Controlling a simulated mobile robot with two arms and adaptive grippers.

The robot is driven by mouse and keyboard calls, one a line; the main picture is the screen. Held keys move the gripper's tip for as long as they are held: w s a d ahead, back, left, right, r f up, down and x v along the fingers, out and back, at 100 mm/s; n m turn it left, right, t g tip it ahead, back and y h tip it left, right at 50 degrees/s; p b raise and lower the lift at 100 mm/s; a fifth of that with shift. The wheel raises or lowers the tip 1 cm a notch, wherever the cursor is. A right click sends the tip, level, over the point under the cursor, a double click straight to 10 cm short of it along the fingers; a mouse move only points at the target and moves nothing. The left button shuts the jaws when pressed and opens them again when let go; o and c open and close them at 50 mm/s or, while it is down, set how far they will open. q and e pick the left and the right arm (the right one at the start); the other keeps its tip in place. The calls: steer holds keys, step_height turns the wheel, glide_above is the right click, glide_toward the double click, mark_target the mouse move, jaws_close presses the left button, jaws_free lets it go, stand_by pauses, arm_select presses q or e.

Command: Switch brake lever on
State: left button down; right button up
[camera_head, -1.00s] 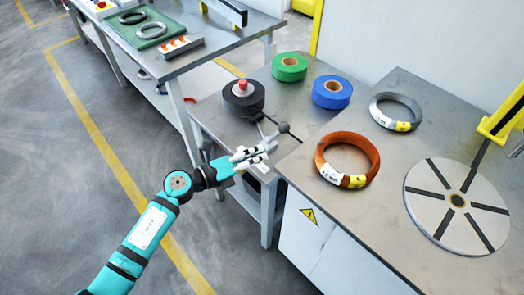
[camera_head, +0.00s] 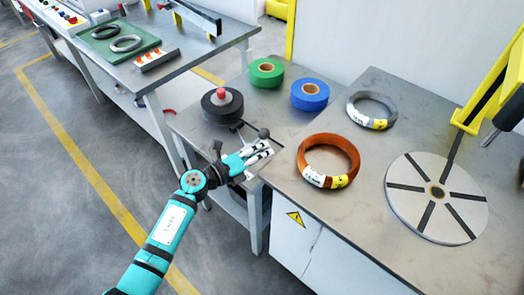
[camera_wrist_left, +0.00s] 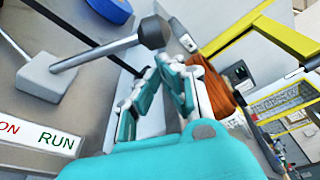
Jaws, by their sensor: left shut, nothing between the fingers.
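The brake lever is a grey rod with a dark round knob (camera_head: 264,132), at the near edge of the middle table. In the left wrist view its grey base, rod (camera_wrist_left: 95,53) and knob (camera_wrist_left: 153,32) show large at upper left. A white label reading "ON" and "RUN" (camera_wrist_left: 42,138) lies below the lever base. My left gripper (camera_head: 264,153) is shut and empty, just on the near side of the knob. In the left wrist view its fingertips (camera_wrist_left: 180,66) are just right of and below the knob; I cannot tell if they touch. My right gripper is not in view.
A black roll with a red knob (camera_head: 222,104), a green roll (camera_head: 266,72) and a blue roll (camera_head: 309,94) stand behind the lever. A copper coil (camera_head: 328,160), a grey coil (camera_head: 371,108) and a round turntable (camera_head: 408,196) are on the right table. Open floor lies left.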

mark_target(255, 142)
arm_select(q)
steer(key=shift+r, duration=0.1)
steer(key=shift+w+a+r+n, duration=0.2)
steer(key=shift+n, duration=0.1)
steer(key=shift+w+a+r, duration=0.1)
steer(key=w+a+r+n+t+h+b, duration=0.1)
steer(key=w+a+r+n+h, duration=0.1)
steer(key=w+a+n, duration=0.4)
steer(key=shift+w+a+r+n, duration=0.3)
steer(key=shift+a+n, duration=0.35)
steer(key=shift+n, duration=1.15)
steer(key=shift+a+f, duration=0.1)
